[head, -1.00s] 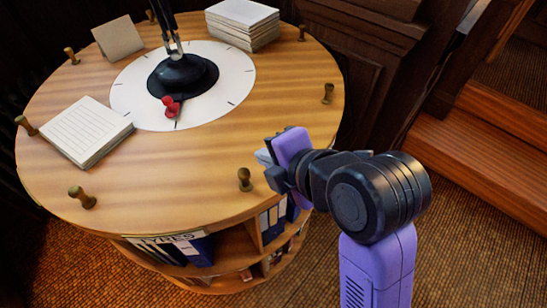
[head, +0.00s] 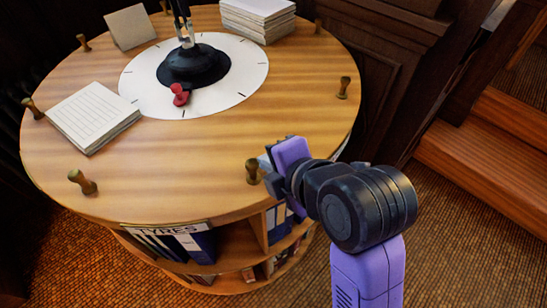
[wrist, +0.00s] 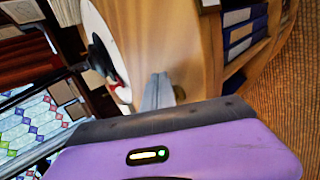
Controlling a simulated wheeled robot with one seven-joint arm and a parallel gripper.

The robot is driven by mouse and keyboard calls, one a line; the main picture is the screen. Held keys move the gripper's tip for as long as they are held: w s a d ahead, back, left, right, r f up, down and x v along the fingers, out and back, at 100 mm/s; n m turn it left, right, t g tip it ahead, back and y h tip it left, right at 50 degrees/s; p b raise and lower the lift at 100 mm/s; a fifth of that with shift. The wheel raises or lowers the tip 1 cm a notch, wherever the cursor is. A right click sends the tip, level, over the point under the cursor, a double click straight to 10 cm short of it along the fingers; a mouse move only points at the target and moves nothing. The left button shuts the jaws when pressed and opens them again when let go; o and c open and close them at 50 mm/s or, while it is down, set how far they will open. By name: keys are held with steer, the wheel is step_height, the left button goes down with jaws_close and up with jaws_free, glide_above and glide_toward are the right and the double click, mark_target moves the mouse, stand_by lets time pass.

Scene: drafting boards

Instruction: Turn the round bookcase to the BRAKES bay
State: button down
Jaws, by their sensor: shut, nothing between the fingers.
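The round wooden bookcase (head: 200,143) stands in front of me. Its front edge carries a TYRES label (head: 165,228); no BRAKES label is readable. Several upright turned pegs ring its top, including a front-right one (head: 252,171) and a front-left one (head: 82,182). My gripper (head: 268,162) is shut and empty, just right of the front-right peg. I cannot tell whether they touch. In the wrist view my grey fingers (wrist: 157,92) point at the top, partly hiding a peg (wrist: 179,94). A red pointer (head: 180,94) lies on the white central dial (head: 222,93).
A card stack (head: 93,116), a blank folded card (head: 130,27) and a paper pile (head: 257,20) rest on the top. A black lamp base (head: 193,67) stands at its centre. Binders (head: 197,246) fill shelves below. Wooden steps (head: 480,150) and dark panelling are at right.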

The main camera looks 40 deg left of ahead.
steer(key=shift+m+t, duration=0.3)
steer(key=shift+s+a+p, duration=0.1)
steer(key=shift+s+a, duration=0.15)
steer(key=shift+s, duration=0.5)
steer(key=shift+s+a+p, duration=0.1)
steer(key=shift+s+a, duration=0.2)
steer(key=shift+s, duration=0.4)
steer(key=shift+s+a+p, duration=0.1)
steer(key=shift+s+a, duration=0.15)
steer(key=shift+s, duration=0.5)
steer(key=shift+m+t, duration=0.3)
steer(key=shift+m, duration=0.1)
steer(key=shift+s+a+p, duration=0.2)
steer(key=shift+s+a, duration=0.2)
steer(key=shift+s, duration=0.4)
steer(key=shift+s+a+p, duration=0.2)
steer(key=shift+s+a, duration=0.25)
steer(key=shift+s, duration=0.3)
steer(key=shift+s+a+p, duration=0.2)
steer(key=shift+s+a, duration=0.2)
steer(key=shift+s, duration=0.4)
